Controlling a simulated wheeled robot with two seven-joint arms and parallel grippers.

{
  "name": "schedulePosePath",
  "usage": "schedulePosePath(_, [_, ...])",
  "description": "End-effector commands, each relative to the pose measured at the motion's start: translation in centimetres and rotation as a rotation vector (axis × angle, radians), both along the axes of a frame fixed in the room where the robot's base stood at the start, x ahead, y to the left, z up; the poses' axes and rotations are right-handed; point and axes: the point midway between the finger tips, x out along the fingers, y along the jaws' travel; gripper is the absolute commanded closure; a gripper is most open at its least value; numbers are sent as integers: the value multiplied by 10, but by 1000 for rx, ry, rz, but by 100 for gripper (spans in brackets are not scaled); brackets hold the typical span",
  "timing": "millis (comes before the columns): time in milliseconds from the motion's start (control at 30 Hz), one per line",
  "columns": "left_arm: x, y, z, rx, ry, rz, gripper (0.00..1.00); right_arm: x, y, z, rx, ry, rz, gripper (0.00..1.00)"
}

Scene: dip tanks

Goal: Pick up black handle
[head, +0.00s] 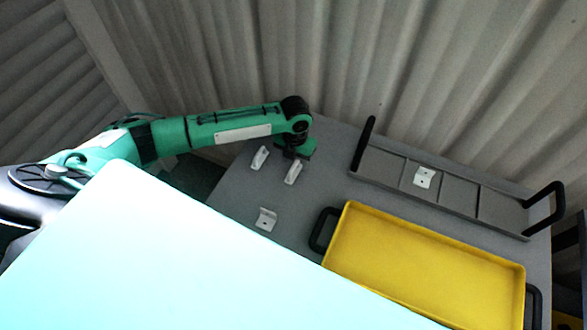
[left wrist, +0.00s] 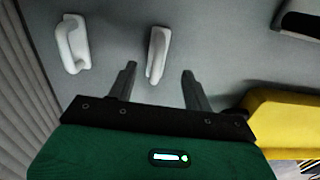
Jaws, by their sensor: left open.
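Black handles stand at both ends of the grey divided tray: the left handle (head: 364,141) and the right handle (head: 557,206). The yellow tray (head: 428,262) has a black handle (head: 321,229) at its left end and another (head: 534,305) at its right end. My left gripper (head: 295,156) is at the far left of the table, left of these handles; its fingers are hard to see there. In the left wrist view the gripper (left wrist: 157,80) is open and empty, with a white bracket (left wrist: 157,54) seen just beyond the fingertips. My right gripper is out of view.
White brackets (head: 259,158) (head: 293,172) (head: 266,219) lie on the grey table (head: 236,187). Another bracket (head: 424,177) lies in the grey tray (head: 455,193). A corrugated wall (head: 340,60) stands close behind the table.

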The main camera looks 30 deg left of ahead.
Motion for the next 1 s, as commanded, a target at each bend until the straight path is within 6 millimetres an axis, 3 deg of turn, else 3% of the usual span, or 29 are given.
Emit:
schedulePosePath(400, [3, 4, -45, 0, 2, 1, 49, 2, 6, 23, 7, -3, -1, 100])
schedulePosePath(667, [3, 4, -51, 1, 1, 0, 49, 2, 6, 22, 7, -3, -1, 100])
schedulePosePath(700, [3, 4, -50, 1, 1, 0, 51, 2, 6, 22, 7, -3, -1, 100])
schedulePosePath(933, [3, 4, -50, 1, 1, 1, 96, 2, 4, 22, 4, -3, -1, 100])
schedulePosePath(1000, [3, 4, -50, 0, 0, 1, 100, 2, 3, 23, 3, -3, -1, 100])
